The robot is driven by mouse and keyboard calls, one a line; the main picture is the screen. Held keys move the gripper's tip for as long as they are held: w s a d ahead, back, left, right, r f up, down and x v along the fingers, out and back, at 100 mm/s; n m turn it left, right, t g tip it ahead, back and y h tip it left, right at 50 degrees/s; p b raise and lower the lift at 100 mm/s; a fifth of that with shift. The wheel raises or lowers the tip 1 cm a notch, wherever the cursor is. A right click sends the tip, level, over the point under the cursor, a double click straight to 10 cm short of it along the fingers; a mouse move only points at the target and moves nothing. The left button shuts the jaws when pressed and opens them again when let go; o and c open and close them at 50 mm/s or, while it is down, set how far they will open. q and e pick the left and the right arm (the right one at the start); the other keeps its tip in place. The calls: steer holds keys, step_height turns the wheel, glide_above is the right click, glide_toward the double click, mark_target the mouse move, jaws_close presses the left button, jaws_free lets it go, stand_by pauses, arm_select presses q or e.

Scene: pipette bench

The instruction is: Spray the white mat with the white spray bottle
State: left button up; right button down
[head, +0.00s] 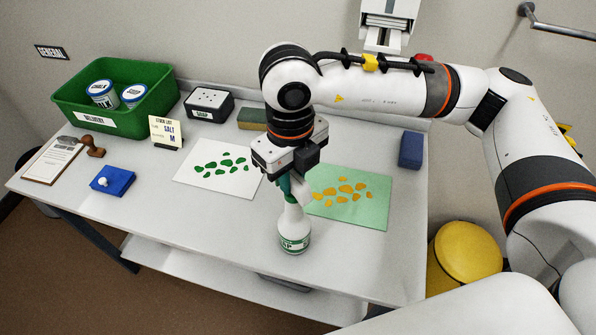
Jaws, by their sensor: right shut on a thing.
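The white spray bottle (294,228) with a green label and a green neck stands upright at the front middle of the bench, or just over it; I cannot tell if its base touches. My right gripper (291,185) is above it, shut on its top part, with the fingers partly hidden by the wrist. The white mat (205,185), with several green blotches, lies flat to the left of the bottle. The green mat (375,212), with several yellow blotches, lies to the right, partly behind the gripper. My left gripper does not show.
A green crate (117,120) with two tubs stands at the back left. A label holder (166,132), black-and-white box (209,104), sponge (252,119) and blue block (411,150) stand along the back. A clipboard (50,160), stamp (92,146) and blue pad (113,180) are at left.

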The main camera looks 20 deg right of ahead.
steer(key=c, duration=1.2)
jaws_free()
steer(key=shift+o, duration=0.2)
steer(key=shift+f, duration=0.1)
step_height(320, 180, up, 12)
steer(key=b, duration=0.2)
steer(key=shift+s, duration=0.15)
